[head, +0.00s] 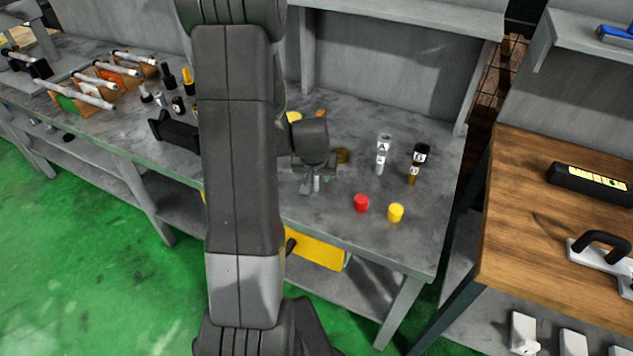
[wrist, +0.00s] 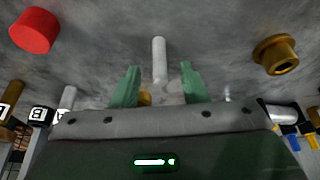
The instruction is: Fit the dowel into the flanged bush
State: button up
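My gripper (wrist: 160,84) has its two green fingers spread, with a gap on either side of a plain silver dowel (wrist: 158,60). The dowel shows between and just beyond the fingertips; I cannot tell how far it is from them in depth. In the head view my gripper (head: 311,184) is low over the grey bench, and its wrist partly hides the dowel area. The bronze flanged bush (wrist: 276,54) is on the bench at the upper right of the wrist view, its open bore showing. In the head view the bush (head: 342,155) is just behind and right of my gripper.
A red cap (head: 361,203) and a yellow cap (head: 396,212) stand near the bench's front edge. Labelled posts, A (head: 383,150) and B (head: 420,160), stand to the right. A black block (head: 175,132) and several tools are at the left. Bench between gripper and caps is clear.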

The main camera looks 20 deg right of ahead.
grip_shut()
